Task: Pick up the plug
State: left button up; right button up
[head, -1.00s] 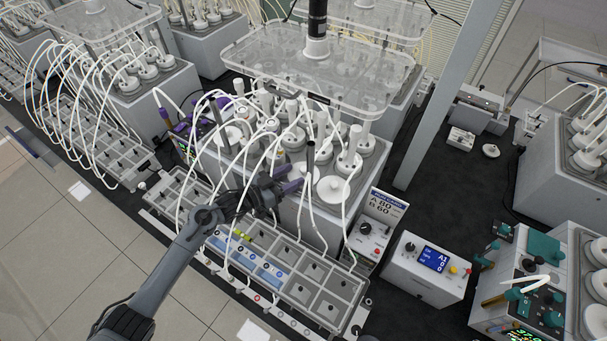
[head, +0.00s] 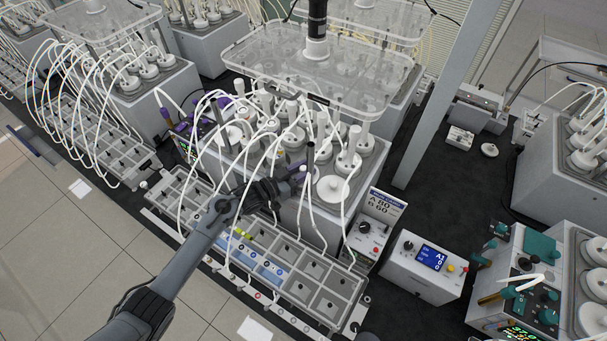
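My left gripper (head: 298,178) reaches in from the lower left over the front of the middle reactor block. Its two purple-tipped fingers look apart, with nothing visible between them. A slim upright rod with a dark top (head: 311,152) stands just beyond the fingertips; I cannot tell whether they touch. A white round stopper (head: 333,188) sits on the block to the right of the fingers. Several other white stoppers with tubes sit behind. I cannot tell for certain which of these is the plug. My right gripper is not in view.
White tubes loop close around my gripper down to the grey compartment tray (head: 322,318). A clear raised plate (head: 270,60) hangs over the block. A control box with a blue display (head: 433,258) stands to the right.

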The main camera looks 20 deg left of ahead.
pick_arm(q)
grip_shut()
jog(key=shift+r, duration=0.15)
